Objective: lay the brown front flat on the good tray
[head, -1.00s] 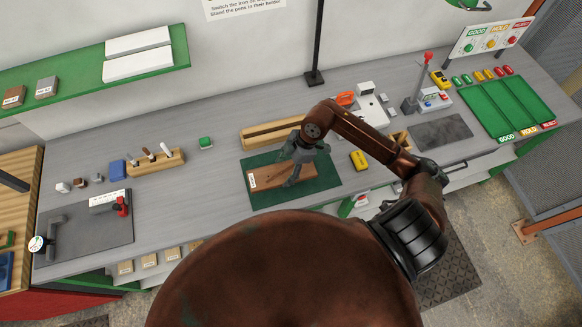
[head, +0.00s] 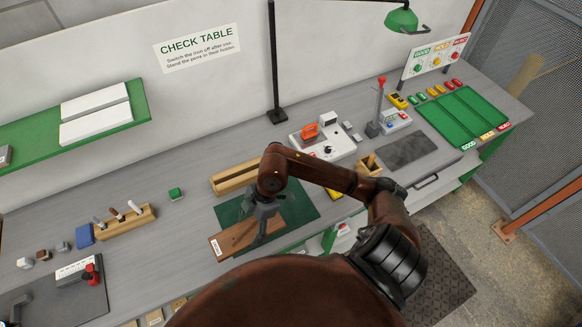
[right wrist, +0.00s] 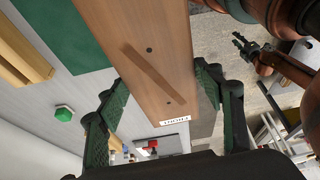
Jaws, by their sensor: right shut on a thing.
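The brown front (head: 236,240) is a flat wood-brown board with a white label at one end. My right gripper (head: 262,226) is shut on it at the front edge of the green mat. In the right wrist view the board (right wrist: 150,60) runs between the two fingers (right wrist: 160,115) and shows two dark dots and a darker diagonal strip. The good tray (head: 441,128) is the left lane of the green tray at the far right, labelled GOOD, and looks empty. My left gripper (right wrist: 246,48) seems to show small in the right wrist view; its jaws are unclear.
The green mat (head: 297,208) lies under my right arm. A wooden trough (head: 228,180), a white station with an orange part (head: 318,140), a wooden pen cup (head: 369,166), a dark pad (head: 406,150) and a red-topped post (head: 380,100) stand along the bench.

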